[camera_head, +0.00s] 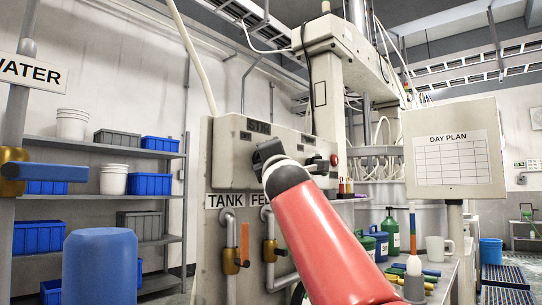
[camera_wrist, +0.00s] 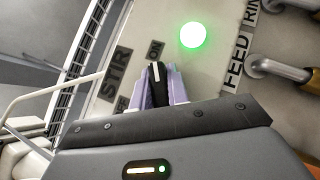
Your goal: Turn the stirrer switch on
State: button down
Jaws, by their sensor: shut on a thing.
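In the wrist view the stirrer switch (camera_wrist: 156,75) is a dark knob with a white line. It sits on a pale panel beside the STIR label (camera_wrist: 115,73). The white line points towards the ON label (camera_wrist: 156,50). The OFF label (camera_wrist: 122,104) is partly covered. My gripper (camera_wrist: 160,72) has its two pale purple fingers on both sides of the knob and is shut on it. A round lamp (camera_wrist: 193,35) near the switch glows green. In the head view my gripper (camera_head: 267,152) is against the control panel (camera_head: 226,150), and my wrist hides the switch.
A red button (camera_head: 334,160) sits on the panel to the right. Below are pipes with brass valves (camera_head: 231,260) and TANK and FEED labels. A bench with bottles and a mug (camera_head: 436,248) stands right, under the DAY PLAN board (camera_head: 453,150). A blue drum (camera_head: 100,265) stands left.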

dwell(0.4)
jog(key=c, duration=1.4)
grip_release()
jog(key=shift+o, duration=0.2)
jog(key=b+v, duration=0.5)
jog(key=v, duration=0.3)
jog(key=shift+w, duration=0.1)
